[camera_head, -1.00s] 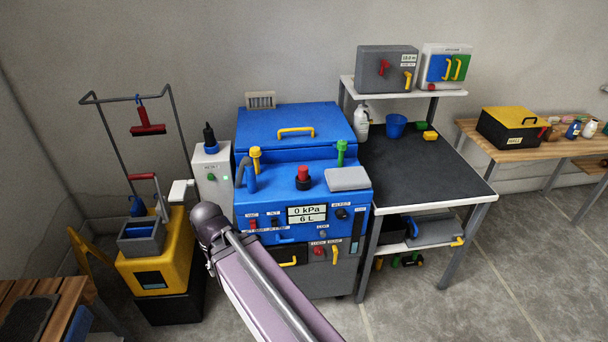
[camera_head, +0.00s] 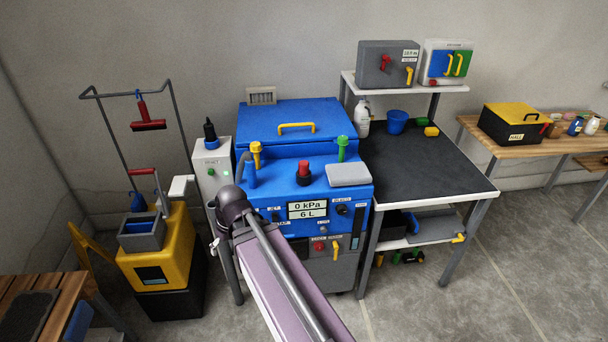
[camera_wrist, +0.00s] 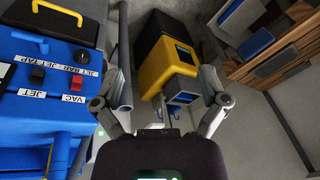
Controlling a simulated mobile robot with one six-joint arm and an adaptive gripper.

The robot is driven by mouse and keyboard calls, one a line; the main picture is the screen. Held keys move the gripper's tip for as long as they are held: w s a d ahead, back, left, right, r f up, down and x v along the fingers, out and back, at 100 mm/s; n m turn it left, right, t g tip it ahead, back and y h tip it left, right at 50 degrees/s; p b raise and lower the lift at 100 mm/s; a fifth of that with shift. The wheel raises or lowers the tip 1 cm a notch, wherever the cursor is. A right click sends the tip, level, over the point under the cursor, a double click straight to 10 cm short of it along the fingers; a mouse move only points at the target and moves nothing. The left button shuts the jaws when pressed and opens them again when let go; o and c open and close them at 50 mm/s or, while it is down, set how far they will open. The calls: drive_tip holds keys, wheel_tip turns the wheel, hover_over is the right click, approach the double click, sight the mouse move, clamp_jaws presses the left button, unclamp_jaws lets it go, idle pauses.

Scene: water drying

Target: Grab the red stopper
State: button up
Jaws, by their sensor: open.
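A red stopper-like piece (camera_head: 304,166) with a dark base stands upright on top of the blue machine (camera_head: 262,170), left of a grey pad. I cannot be sure that this is the stopper. My gripper (camera_wrist: 162,85) shows in the wrist view with its two fingers spread wide and nothing between them. The gripper is beside the machine's labelled front panel and faces the yellow bucket. In the head view my arm crosses the machine's front left, and I cannot make out the fingers there. The wrist view shows a small red switch (camera_wrist: 37,76) on the panel.
A yellow bucket cart (camera_head: 178,250) stands left of the machine. A yellow-topped post (camera_head: 256,154) and a green-topped post (camera_head: 342,149) flank the red piece. The grey pad (camera_head: 348,174) lies beside it. A dark-topped bench (camera_head: 425,170) stands at right.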

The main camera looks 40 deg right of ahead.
drive_tip(key=w+d+t+y, duration=0.1)
drive_tip(key=w+d+t, duration=0.25)
drive_tip(key=d, duration=0.45)
drive_tip(key=m+t+h+b, duration=0.1)
drive_tip(key=t+h+b, duration=0.3)
drive_tip(key=t, duration=0.4)
approach(307, 167)
drive_tip(key=s, duration=0.1)
drive_tip(key=shift+s+d+r, duration=0.1)
drive_tip(key=shift+r, duration=0.1)
drive_tip(key=b+x, duration=0.2)
drive_tip(key=x, duration=0.5)
drive_tip(key=shift+f, duration=0.2)
drive_tip(key=shift+b+x, duration=0.4)
drive_tip(key=shift+x, duration=0.35)
drive_tip(key=shift+r, duration=0.15)
